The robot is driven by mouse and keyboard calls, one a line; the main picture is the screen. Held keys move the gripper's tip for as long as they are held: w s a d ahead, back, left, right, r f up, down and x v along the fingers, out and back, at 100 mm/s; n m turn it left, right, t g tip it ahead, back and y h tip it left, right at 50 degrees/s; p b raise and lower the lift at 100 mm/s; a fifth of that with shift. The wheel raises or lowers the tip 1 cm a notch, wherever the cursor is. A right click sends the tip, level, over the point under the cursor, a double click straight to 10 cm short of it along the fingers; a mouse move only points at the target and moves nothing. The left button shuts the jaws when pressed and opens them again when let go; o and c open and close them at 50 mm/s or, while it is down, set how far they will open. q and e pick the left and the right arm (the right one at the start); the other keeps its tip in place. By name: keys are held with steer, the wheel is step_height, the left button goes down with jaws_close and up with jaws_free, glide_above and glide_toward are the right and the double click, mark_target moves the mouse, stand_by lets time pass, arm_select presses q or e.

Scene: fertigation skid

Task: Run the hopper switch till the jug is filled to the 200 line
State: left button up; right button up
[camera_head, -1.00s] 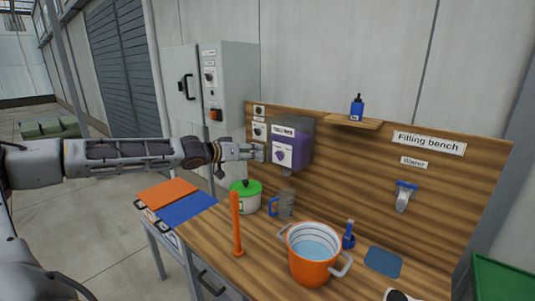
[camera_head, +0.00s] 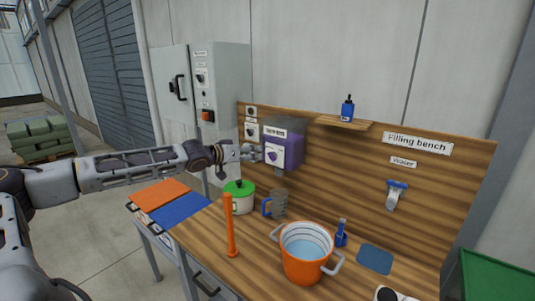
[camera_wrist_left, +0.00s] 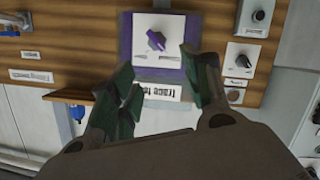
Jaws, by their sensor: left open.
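The purple hopper (camera_head: 284,150) is mounted on the wooden back board, with a white front plate and a label above it. Its purple switch knob (camera_wrist_left: 156,40) shows in the left wrist view, turned at a slant. My left gripper (camera_head: 256,154) is open and empty, just in front and to the left of the hopper. In the left wrist view its fingers (camera_wrist_left: 160,75) are spread below the knob, apparently not touching it. The grey jug (camera_head: 279,204) with a blue handle stands on the bench under the hopper. Its fill level and lines are too small to read.
An orange pot (camera_head: 304,254), a green-lidded pot (camera_head: 239,196), an upright orange rod (camera_head: 230,228) and a blue bottle (camera_head: 341,234) stand on the bench. A water tap (camera_head: 395,195) hangs at right. A grey cabinet (camera_head: 222,95) stands behind my left arm.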

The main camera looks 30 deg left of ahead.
mark_target(269, 153)
arm_select(q)
steer(key=shift+w, duration=0.2)
arm_select(e)
steer(key=shift+d+r, duration=0.2)
arm_select(q)
steer(key=shift+w+d+f+p, duration=0.2)
steer(key=shift+w+p, duration=0.3)
steer(key=shift+p, duration=0.05)
arm_select(e)
steer(key=shift+d+r, duration=0.4)
steer(key=shift+d, duration=0.05)
arm_select(q)
steer(key=shift+w, duration=0.1)
arm_select(e)
steer(key=shift+r, duration=0.1)
arm_select(q)
steer(key=shift+p+x, duration=0.85)
steer(key=shift+x, duration=1.35)
steer(key=shift+p+x, duration=0.4)
steer(key=shift+x, duration=1.05)
steer(key=shift+w+d+f, duration=0.15)
steer(key=shift+w+f, duration=0.1)
steer(key=shift+w, duration=0.2)
arm_select(e)
steer(key=shift+a+r, duration=0.3)
steer(key=shift+r, duration=0.35)
steer(key=shift+a+r, duration=0.3)
steer(key=shift+r, duration=0.3)
